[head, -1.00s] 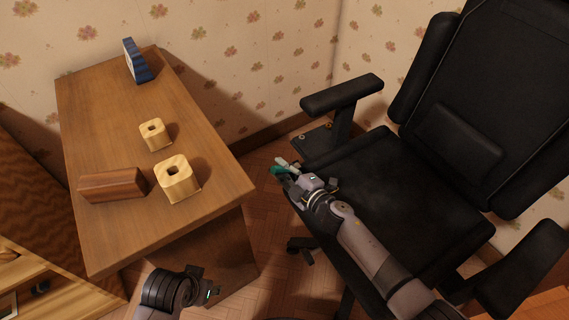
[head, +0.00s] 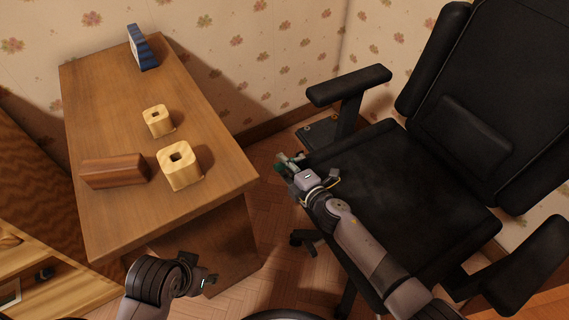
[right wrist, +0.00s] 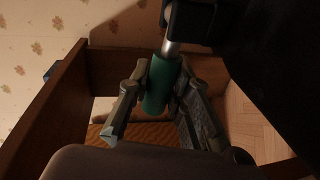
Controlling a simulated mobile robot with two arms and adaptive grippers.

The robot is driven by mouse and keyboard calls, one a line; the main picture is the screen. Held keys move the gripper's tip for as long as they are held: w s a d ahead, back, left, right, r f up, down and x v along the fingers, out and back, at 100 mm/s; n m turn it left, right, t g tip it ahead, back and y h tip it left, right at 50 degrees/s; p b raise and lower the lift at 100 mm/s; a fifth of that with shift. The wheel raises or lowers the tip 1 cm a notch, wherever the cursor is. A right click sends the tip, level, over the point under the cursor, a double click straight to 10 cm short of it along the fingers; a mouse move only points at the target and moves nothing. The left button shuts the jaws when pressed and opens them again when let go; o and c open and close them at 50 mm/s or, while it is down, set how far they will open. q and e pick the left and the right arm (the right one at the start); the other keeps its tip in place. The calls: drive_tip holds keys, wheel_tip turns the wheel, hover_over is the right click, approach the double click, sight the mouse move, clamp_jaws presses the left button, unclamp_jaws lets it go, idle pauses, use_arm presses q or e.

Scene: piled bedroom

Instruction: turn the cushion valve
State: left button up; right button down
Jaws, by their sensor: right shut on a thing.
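The cushion valve is a green cylinder (right wrist: 160,84) on a short metal stem, below a dark block in the right wrist view. In the head view a bit of its green (head: 281,169) shows at the left edge of the black office chair's seat (head: 395,190). My right gripper (head: 285,164) is there, its fingers on both sides of the green cylinder and shut on it; they also show in the right wrist view (right wrist: 160,105). My left gripper (head: 209,282) is low in the head view, apart from the chair; its fingers are too unclear to read.
A wooden desk (head: 110,110) stands to the left, bearing two pale square blocks with holes (head: 181,173) (head: 157,124), a brown block (head: 113,172) and a blue item (head: 141,48). The chair's armrest (head: 348,86) rises behind the valve. Floor shows between desk and chair.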

drive_tip(key=shift+s+f, duration=0.1)
drive_tip(key=shift+f, duration=0.05)
drive_tip(key=c, duration=1.4)
unclamp_jaws()
drive_tip(key=shift+c, duration=0.2)
drive_tip(key=v, duration=1.2)
